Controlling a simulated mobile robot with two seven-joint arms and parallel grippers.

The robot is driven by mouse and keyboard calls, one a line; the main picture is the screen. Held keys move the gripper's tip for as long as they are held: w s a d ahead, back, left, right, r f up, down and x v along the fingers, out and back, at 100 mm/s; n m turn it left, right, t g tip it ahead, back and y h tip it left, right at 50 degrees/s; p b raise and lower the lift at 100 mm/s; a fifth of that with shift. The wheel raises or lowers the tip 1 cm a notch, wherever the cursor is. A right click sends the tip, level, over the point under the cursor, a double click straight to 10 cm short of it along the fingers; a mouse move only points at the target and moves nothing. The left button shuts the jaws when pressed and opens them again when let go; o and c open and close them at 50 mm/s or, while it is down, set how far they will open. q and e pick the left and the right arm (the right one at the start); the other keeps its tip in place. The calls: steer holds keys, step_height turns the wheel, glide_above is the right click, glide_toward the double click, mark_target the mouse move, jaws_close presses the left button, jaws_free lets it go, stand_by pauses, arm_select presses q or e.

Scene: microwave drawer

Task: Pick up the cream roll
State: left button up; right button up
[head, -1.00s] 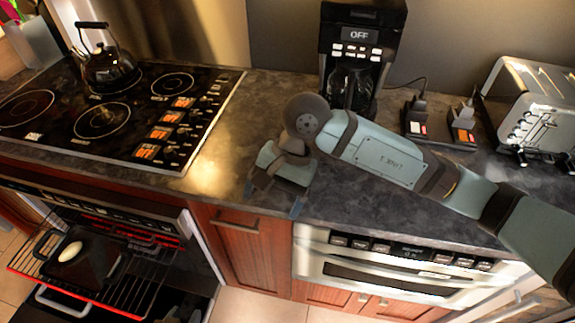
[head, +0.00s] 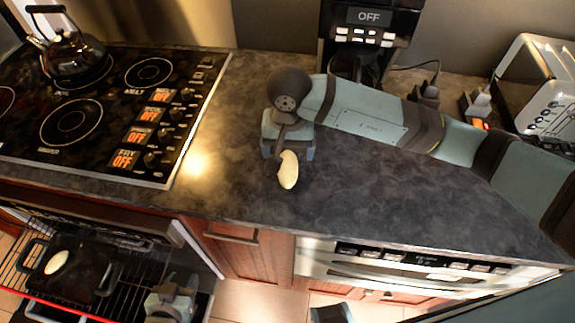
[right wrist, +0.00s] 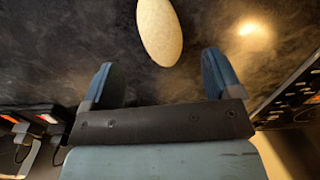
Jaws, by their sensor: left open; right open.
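A pale, oval cream roll (head: 289,170) lies on the dark countertop in the head view. My right gripper (head: 288,154) is open at its far end. In the right wrist view the roll (right wrist: 160,32) lies ahead of the right gripper (right wrist: 158,60), its near end between the two spread fingertips with gaps on both sides. I cannot tell the height between fingers and roll. A similar pale roll (head: 57,262) lies in a dark pan (head: 98,268) on the oven rack. My left gripper (head: 170,302) is low by the open oven; its fingers are hard to make out.
The cooktop (head: 112,115) with a kettle (head: 66,50) is at the left. A coffee maker (head: 365,30) and a toaster (head: 540,90) stand at the back. A drawer microwave (head: 400,265) is below the counter (head: 350,205), whose front area is clear.

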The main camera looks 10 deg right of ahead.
mark_target(288, 165)
steer(key=shift+w+f, duration=0.15)
steer(key=shift+f, duration=0.7)
steer(key=f, duration=0.2)
steer(key=f+p, duration=0.1)
steer(key=f, duration=0.1)
steer(key=shift+s+a, duration=0.1)
steer(key=shift+s, duration=0.1)
steer(key=shift+f, duration=0.65)
steer(key=c, duration=1)
